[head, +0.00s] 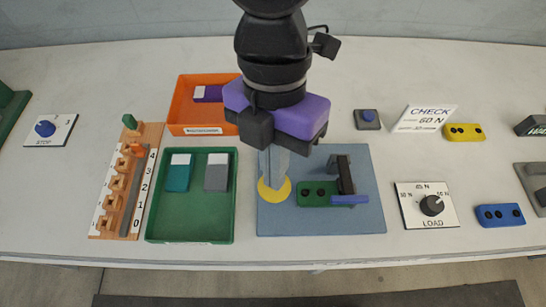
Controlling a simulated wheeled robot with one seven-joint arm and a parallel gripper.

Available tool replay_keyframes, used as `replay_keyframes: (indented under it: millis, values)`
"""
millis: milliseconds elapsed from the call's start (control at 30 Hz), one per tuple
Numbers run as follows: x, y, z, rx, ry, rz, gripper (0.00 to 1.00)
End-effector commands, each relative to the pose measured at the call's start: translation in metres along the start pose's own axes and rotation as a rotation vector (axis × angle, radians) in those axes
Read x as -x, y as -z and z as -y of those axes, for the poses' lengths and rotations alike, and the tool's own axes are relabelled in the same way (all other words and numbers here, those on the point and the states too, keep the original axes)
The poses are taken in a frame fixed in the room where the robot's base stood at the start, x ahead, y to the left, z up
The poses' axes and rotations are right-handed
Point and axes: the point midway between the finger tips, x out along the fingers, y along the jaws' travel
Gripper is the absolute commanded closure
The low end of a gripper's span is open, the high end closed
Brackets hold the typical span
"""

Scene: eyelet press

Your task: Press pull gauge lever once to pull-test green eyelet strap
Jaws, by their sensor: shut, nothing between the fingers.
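The green eyelet strap (314,195), with dark eyelets along it, lies on a blue-grey base plate (300,226). A dark upright fixture (345,172) stands at its right end, with a blue bar (350,199) at its foot. I take these for the pull gauge and its lever, but cannot be sure which part is the lever. My gripper (275,184) points down over the plate's left part, left of the strap. Its fingers are shut and empty and partly cover a yellow disc (285,191). I cannot tell whether the fingertips touch the disc.
A load dial (432,205), a sign reading CHECK (422,118), a blue button (367,117), a yellow strap (464,132) and a blue strap (499,215) are at right. A green tray (190,229), an orange tray (187,122) and a numbered rack (126,180) are at left.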

Motion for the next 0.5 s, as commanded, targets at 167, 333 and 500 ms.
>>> replay_keyframes:
  millis: [167,333,500]
  values:
    - [-0.007,0.000,0.000,0.000,0.000,0.000,1.00]
    - [-0.013,-0.001,0.000,0.000,0.000,0.001,1.00]
    - [-0.018,-0.001,0.000,-0.001,-0.001,0.001,1.00]
